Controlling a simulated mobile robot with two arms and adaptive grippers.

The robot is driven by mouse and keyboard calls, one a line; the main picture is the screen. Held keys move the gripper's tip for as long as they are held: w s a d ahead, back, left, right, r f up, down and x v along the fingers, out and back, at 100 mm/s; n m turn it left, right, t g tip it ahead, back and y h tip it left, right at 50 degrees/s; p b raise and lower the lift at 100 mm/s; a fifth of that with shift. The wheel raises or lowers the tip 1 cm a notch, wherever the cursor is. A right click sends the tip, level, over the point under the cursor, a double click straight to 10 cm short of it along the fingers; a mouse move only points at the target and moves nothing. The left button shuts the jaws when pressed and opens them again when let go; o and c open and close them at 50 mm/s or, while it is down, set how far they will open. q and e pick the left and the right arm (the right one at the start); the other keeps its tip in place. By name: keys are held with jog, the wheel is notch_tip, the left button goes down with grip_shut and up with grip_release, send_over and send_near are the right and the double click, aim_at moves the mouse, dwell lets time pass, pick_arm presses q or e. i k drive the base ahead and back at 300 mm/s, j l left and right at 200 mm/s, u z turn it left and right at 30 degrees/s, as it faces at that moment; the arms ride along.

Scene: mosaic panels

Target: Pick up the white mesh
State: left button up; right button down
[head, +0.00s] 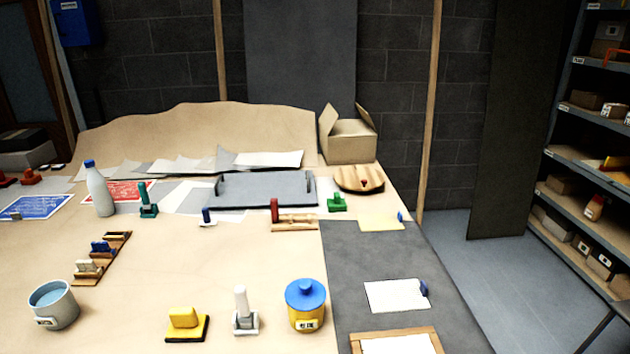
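No thing is plainly recognisable as the white mesh at this size. One candidate is a white rectangular piece (392,296) lying flat on the dark grey mat at the right of the table, with a blue-grey rounded part at its right end. Another is a white sheet (398,346) inside a wooden frame (390,332) at the bottom edge, partly cut off by the picture. Weave cannot be made out on either. Neither of my grippers shows in the head view.
The dark grey mat (345,252) has bare room around the white piece. A yellow jar with a blue lid (305,312) stands left of it. A white-handled tool (242,308), a yellow-handled block (184,320) and a grey bucket (56,312) stand farther left. Shelves (585,205) are at right.

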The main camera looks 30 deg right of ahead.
aim_at(399, 295)
jog(key=z, duration=1.55)
